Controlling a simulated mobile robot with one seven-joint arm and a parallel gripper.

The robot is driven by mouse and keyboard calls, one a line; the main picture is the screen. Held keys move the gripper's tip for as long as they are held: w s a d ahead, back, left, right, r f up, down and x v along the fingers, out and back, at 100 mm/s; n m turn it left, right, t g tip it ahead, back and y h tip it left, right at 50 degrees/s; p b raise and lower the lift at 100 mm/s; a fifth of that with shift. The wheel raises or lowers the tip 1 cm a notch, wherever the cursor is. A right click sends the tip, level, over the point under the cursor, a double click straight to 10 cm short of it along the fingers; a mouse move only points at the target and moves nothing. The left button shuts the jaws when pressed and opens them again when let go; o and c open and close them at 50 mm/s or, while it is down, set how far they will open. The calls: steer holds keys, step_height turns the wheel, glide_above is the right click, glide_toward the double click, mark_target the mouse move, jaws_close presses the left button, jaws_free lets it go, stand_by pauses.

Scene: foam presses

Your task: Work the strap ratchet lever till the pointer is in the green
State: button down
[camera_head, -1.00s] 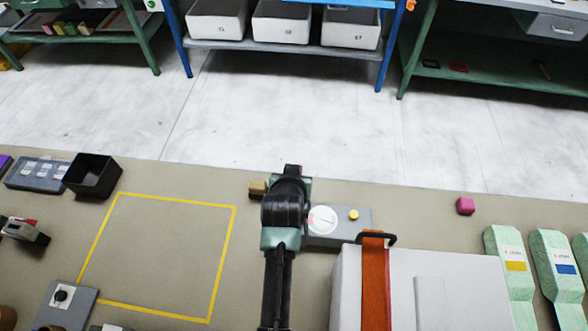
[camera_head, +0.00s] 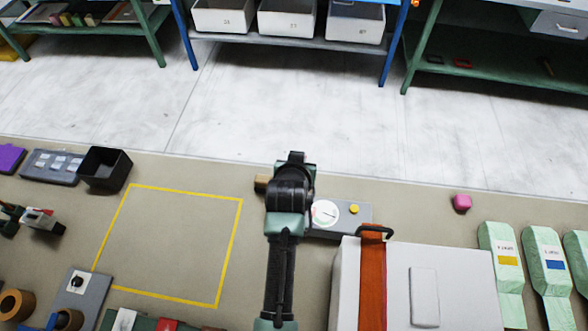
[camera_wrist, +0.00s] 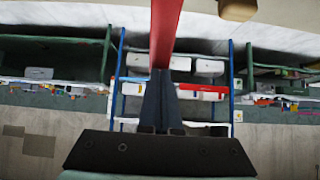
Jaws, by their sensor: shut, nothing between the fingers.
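The grey gauge box (camera_head: 350,225) stands on the bench, just right of my arm. Its round white dial (camera_head: 325,212) has a coloured sector at its left; the pointer is too small to read surely. An orange strap (camera_head: 373,275) runs over a white case (camera_head: 455,275), with a dark bar at its far edge. My gripper (camera_wrist: 160,75) is shut and empty in the wrist view; in the head view my arm hides its fingers. A red bar (camera_wrist: 166,32) extends from the top of the wrist view to the fingertips; I cannot tell whether they touch.
A yellow knob (camera_head: 354,209) sits on the gauge box. A yellow taped outline (camera_head: 240,225) encloses clear bench. A black bin (camera_head: 104,169) stands at left.

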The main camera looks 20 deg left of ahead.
steer(key=b+v, duration=0.1)
steer(key=v, duration=1)
steer(key=shift+s+f+b, duration=0.15)
steer(key=shift+f+b, duration=0.05)
steer(key=shift+b, duration=0.1)
steer(key=shift+s, duration=0.1)
stand_by(0.7)
steer(key=s+t+b, duration=0.1)
steer(key=b, duration=0.1)
steer(key=s+d+t+b, duration=0.1)
steer(key=s+b, duration=0.1)
steer(key=b, duration=0.1)
steer(key=s+t+y+b, duration=0.1)
steer(key=t+b, duration=0.1)
steer(key=shift+s+d, duration=0.2)
steer(key=shift+d, duration=0.05)
